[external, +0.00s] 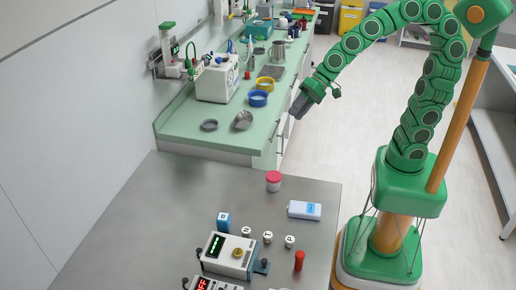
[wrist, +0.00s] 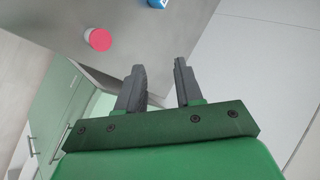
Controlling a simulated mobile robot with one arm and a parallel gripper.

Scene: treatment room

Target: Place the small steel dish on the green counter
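The green counter (external: 190,133) runs along the wall in the external view. A small round steel dish (external: 243,120) sits on its near end, close to the right edge. A darker grey, low round dish (external: 209,125) lies to its left; I cannot tell which of the two the task names. My gripper (external: 294,112) hangs in the air right of the counter's near end, pointing down and left, apart from both dishes. In the wrist view my gripper (wrist: 160,70) shows its fingers apart with nothing between them. Neither dish shows in the wrist view.
Blue and yellow rings (external: 258,98), a white machine (external: 217,80) and steel pots stand farther back on the counter. The nearer steel table (external: 150,215) holds a red-lidded jar (external: 273,181), a white-blue pack (external: 304,210), small bottles and instruments. Its left part is clear.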

